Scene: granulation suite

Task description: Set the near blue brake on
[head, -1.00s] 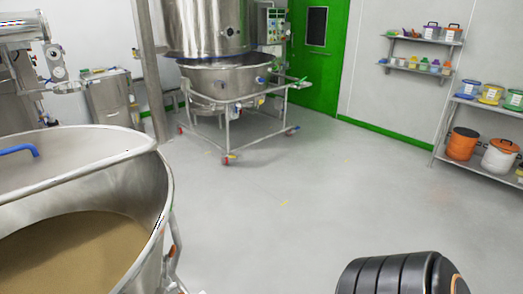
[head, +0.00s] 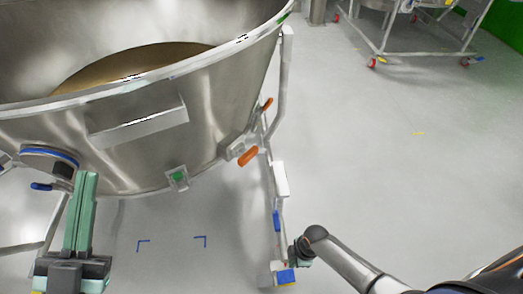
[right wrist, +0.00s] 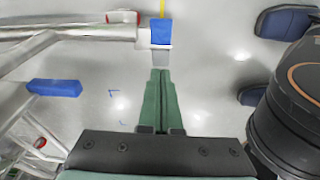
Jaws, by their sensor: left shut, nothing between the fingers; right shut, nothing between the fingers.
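The near blue brake (head: 286,277) is a small blue pedal low at the bottom of the trolley leg in the head view. It also shows in the right wrist view (right wrist: 161,31), just beyond my right fingertips, with a short grey piece between. My right gripper (right wrist: 160,72) is shut and empty, its green fingers together. In the head view its fingers are not clear at the end of the arm. I cannot tell whether it touches the pedal. My left gripper (head: 87,175) is shut and empty, pointing up in front of the steel bowl (head: 150,160).
Another blue part (head: 276,220) sits higher on the trolley leg. Orange handles (head: 248,156) and a green button (head: 178,177) are on the bowl side. A second trolley (head: 420,40) stands at the back right. The floor between is clear.

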